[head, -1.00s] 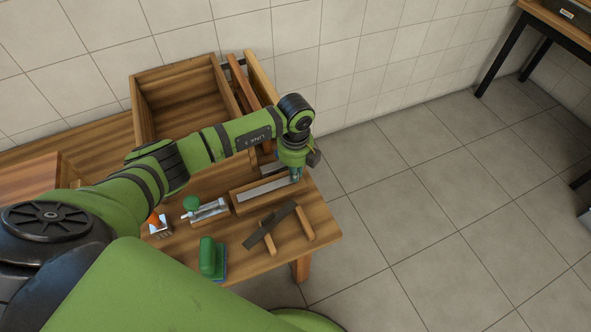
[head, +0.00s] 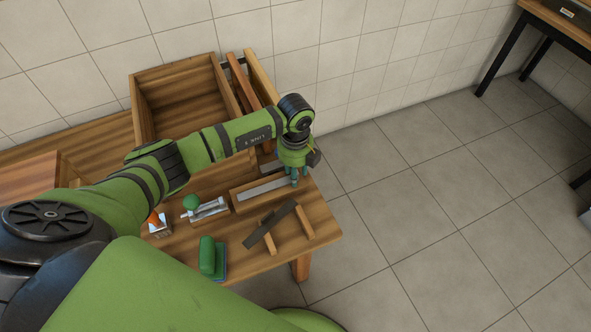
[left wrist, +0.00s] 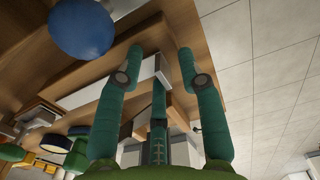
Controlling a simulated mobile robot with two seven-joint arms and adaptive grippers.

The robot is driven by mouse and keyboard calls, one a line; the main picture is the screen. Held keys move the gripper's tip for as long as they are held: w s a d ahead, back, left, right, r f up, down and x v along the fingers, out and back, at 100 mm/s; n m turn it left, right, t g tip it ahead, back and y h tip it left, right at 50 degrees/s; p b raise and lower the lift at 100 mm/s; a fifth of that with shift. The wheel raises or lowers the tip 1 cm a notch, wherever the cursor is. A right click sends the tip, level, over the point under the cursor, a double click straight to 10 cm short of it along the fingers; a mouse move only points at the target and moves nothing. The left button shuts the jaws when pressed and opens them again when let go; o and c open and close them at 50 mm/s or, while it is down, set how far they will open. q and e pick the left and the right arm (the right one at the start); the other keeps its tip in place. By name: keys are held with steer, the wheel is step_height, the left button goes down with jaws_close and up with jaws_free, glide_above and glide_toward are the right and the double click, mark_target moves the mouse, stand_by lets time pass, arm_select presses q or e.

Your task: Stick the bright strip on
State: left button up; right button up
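The bright strip (head: 262,189) is a long pale metal bar lying along a wooden piece near the table's right end. It also shows in the left wrist view (left wrist: 92,94) as a pale band. My left gripper (head: 299,178) is over the strip's right end, with its fingers apart. In the left wrist view its teal fingers (left wrist: 160,60) stand spread on either side of the strip's end. I see nothing clamped; whether the fingers touch the strip I cannot tell. My right gripper is not in view.
A dark bar (head: 268,226) lies across wooden sticks in front. A green-handled block (head: 208,258), a metal tool with a green ball (head: 190,202) and an orange-handled tool (head: 154,219) stand nearby. An open wooden box (head: 144,112) is behind. A blue ball (left wrist: 82,27) hangs close in the wrist view.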

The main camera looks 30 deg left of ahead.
arm_select(q)
steer(key=shift+r, duration=0.15)
step_height(320, 180, up, 12)
stand_by(0.3)
stand_by(0.5)
